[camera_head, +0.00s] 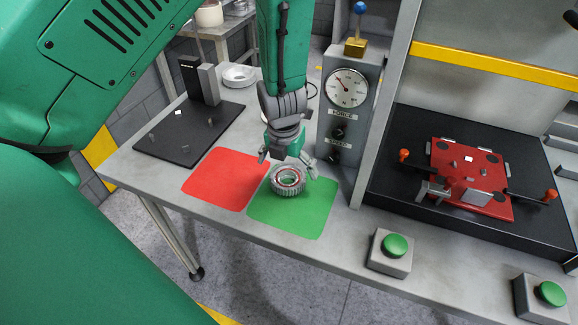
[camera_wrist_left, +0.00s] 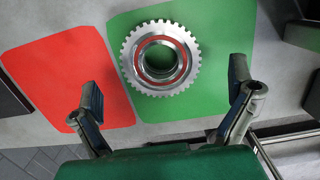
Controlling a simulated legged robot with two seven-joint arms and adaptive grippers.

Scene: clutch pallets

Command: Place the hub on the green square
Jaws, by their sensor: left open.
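The hub (camera_head: 287,180) is a silver toothed ring with a red inner band. It sits on the green square (camera_head: 310,219), near its upper left edge in the head view. In the left wrist view the hub (camera_wrist_left: 160,58) lies mostly on the green square (camera_wrist_left: 215,95), its left teeth close to the edge facing the red square. My left gripper (camera_head: 287,160) is just above and behind the hub. Its fingers are spread wide in the left wrist view (camera_wrist_left: 165,95), with nothing between them and the hub beyond the tips. My right gripper is not in view.
The red square (camera_head: 226,178) lies left of the green one. A gauge box (camera_head: 347,100) stands close behind on the right. Further right are a red plate (camera_head: 470,160) on a black base and two green buttons (camera_head: 395,245). A black plate (camera_head: 188,130) lies at left.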

